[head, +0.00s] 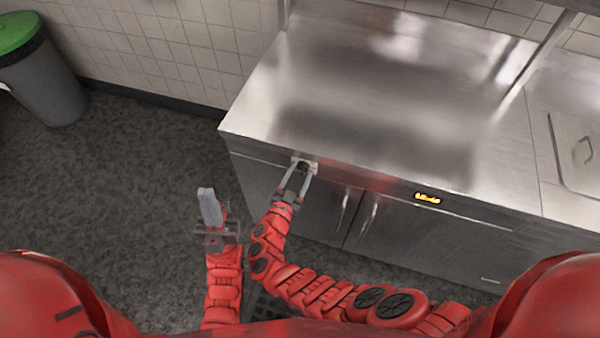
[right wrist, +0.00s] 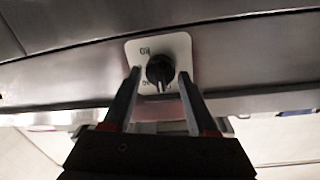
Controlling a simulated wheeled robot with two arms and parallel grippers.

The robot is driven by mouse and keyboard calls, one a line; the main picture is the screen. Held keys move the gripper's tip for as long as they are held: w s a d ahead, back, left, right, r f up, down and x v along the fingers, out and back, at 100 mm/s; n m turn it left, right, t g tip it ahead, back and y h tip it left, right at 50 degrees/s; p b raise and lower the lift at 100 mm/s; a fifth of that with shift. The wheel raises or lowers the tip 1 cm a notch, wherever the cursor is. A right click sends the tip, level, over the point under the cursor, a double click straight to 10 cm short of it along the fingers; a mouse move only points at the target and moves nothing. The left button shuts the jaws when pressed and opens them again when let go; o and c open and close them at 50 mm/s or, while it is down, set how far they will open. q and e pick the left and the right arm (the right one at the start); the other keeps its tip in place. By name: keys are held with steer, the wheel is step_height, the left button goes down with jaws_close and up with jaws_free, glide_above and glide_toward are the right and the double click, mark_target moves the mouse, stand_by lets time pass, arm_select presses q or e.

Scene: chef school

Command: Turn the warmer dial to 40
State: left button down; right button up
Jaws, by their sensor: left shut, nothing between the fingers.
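The warmer dial (head: 304,166) is a black knob on a pale plate at the left of the steel counter's front. In the right wrist view the dial (right wrist: 160,69) sits on a white plate (right wrist: 180,46) with partly hidden markings, and its light pointer line faces down in the picture. My right gripper (head: 304,172) is open, its fingers on either side of the dial; the right wrist view (right wrist: 160,74) shows small gaps between fingers and knob. My left gripper (head: 208,192) is shut and empty, over the floor left of the counter.
A small yellow lit display (head: 427,198), too small to read, is on the counter front. Cabinet doors with handles (head: 372,214) lie below. The steel countertop (head: 370,90) is bare. A grey bin with a green lid (head: 18,32) stands far left. The floor (head: 130,190) between is clear.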

jaws_close()
steer(key=shift+f+m, duration=0.1)
steer(key=shift+m, duration=0.2)
steer(key=shift+d+f+m+b, duration=0.15)
steer(key=shift+m+b, duration=0.75)
steer(key=shift+b, duration=0.1)
steer(key=m+b, duration=0.4)
steer(key=b, duration=0.1)
steer(key=shift+m, duration=0.4)
steer(key=shift+m+b, duration=0.6)
steer(key=shift+b, duration=0.15)
steer(key=shift+r+m+y+b, duration=0.2)
steer(key=shift+m+y+b, duration=0.2)
steer(key=shift+m+b, duration=0.35)
steer(key=shift+g, duration=0.3)
